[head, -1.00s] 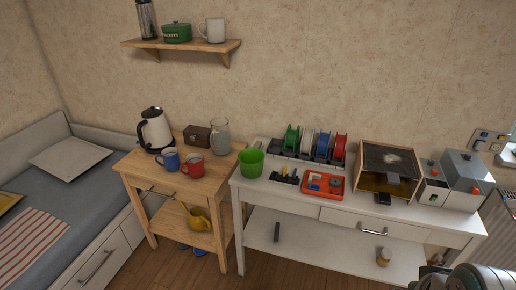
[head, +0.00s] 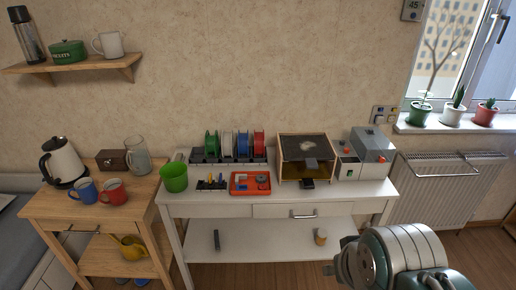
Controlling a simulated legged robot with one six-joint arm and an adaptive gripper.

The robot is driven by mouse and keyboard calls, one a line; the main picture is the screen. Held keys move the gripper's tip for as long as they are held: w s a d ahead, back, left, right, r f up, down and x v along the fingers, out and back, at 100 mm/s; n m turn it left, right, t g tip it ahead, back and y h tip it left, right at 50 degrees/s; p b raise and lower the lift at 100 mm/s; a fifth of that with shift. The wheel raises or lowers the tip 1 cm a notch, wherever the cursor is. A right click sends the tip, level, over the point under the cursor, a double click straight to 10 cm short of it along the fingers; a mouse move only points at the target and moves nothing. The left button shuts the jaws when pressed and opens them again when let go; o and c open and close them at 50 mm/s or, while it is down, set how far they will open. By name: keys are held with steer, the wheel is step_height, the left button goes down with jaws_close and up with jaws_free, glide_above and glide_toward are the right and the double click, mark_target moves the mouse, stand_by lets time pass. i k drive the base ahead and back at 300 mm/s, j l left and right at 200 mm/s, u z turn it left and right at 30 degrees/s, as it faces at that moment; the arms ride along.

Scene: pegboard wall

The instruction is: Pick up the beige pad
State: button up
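I cannot make out a beige pad in the head view now. Part of my own arm shows at the lower right, in front of the floor and the right end of the white table (head: 180,212). My gripper's fingers are not in view, so what they hold cannot be seen.
The white table bears a green cup (head: 174,178), a red tray (head: 250,183), spools (head: 228,145), an open-fronted box (head: 306,150) and a grey machine (head: 371,150). A wooden cart (head: 75,207) with mugs stands left. A radiator (head: 450,188) is right, under potted plants (head: 452,112).

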mark_target(180, 157)
steer(key=i+j+u, duration=0.4)
steer(key=i+u, duration=0.25)
steer(key=i+j+u, duration=0.3)
steer(key=i+u, duration=0.25)
steer(key=i+j+z, duration=0.2)
steer(key=z, duration=0.2)
steer(key=i+j+z, duration=0.3)
steer(key=z, duration=0.15)
steer(key=i+j+z, duration=0.2)
steer(key=j+z, duration=0.2)
